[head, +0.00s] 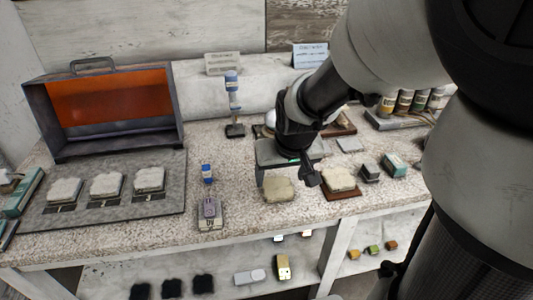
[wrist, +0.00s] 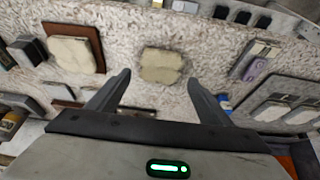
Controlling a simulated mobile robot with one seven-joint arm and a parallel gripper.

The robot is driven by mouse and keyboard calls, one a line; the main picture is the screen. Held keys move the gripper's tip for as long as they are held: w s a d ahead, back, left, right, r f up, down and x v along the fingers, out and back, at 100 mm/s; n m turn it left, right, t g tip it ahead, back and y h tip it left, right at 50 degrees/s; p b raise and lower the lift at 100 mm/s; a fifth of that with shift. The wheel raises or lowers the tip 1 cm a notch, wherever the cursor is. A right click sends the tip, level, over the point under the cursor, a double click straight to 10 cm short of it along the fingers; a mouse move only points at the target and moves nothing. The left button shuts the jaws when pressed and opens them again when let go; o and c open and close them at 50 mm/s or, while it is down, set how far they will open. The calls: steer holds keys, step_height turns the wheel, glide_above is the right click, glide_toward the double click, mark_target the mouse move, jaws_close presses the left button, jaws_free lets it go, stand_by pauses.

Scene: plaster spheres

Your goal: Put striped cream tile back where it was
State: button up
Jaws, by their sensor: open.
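A cream tile (head: 279,189) with rough edges lies on the speckled counter. In the wrist view this tile (wrist: 162,65) sits just beyond and between my fingertips. My gripper (head: 288,177) is open and empty above it; the fingers also show in the wrist view (wrist: 158,77), apart from the tile. A second cream tile (head: 340,179) lies on a red-brown board (head: 343,194) to the right, also in the wrist view (wrist: 72,54). Several similar tiles (head: 106,184) rest on a grey mat (head: 170,204) at the left. I cannot make out stripes on any tile.
A purple-grey device (head: 210,213) and a small blue-capped bottle (head: 207,173) stand left of the loose tile. Small dark and teal blocks (head: 394,166) sit right of the board. An orange-fronted case (head: 108,105) stands behind the mat. The counter's front edge is close.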

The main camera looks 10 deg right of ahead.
steer(key=s+r+t+p, duration=0.1)
steer(key=s+r, duration=1.3)
steer(key=s, duration=0.1)
steer(key=shift+s+a+r, duration=0.1)
steer(key=shift+s, duration=0.05)
stand_by(0.3)
